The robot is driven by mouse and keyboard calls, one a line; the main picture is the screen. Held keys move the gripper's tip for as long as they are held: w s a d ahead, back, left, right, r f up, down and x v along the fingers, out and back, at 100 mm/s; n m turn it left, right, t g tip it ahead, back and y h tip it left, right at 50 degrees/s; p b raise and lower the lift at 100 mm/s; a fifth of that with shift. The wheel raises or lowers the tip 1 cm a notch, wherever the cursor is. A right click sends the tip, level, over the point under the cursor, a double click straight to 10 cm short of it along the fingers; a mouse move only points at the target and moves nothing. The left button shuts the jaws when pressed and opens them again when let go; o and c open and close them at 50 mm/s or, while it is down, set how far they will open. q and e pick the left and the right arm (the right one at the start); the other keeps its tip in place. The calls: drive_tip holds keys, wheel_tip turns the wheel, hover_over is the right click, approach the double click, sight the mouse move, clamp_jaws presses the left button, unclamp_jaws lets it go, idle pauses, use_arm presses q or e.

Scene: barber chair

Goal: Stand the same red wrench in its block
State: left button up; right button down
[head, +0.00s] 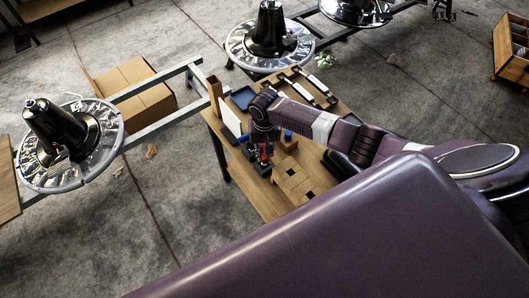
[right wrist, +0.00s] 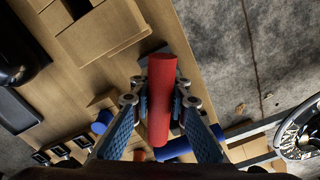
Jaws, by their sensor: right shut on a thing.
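My right gripper (head: 264,150) is over the wooden table. It is shut on the red wrench (right wrist: 161,95), whose red, rod-like part stands between the two blue-padded fingers in the right wrist view. A bit of the red wrench also shows below the gripper in the head view (head: 265,159). A dark grey block (head: 263,169) lies just below it; I cannot tell whether the wrench touches it or is in it. Light wooden blocks (head: 293,182) with dark square openings stand just to the right and also show in the right wrist view (right wrist: 103,32). My left gripper is not in view.
The table (head: 250,198) also carries a blue tray (head: 242,98), a white panel (head: 230,118) and black-and-white racks (head: 320,86) toward the back. A blue cylinder (right wrist: 172,149) lies near the gripper. Chair bases and a cardboard box (head: 135,88) stand beyond the table.

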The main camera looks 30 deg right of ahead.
drive_tip(key=shift+f+b, duration=0.35)
drive_tip(key=shift+f, duration=0.25)
idle(0.3)
drive_tip(key=c, duration=1.8)
unclamp_jaws()
drive_tip(key=shift+o, duration=0.2)
wheel_tip(320, 180, up, 12)
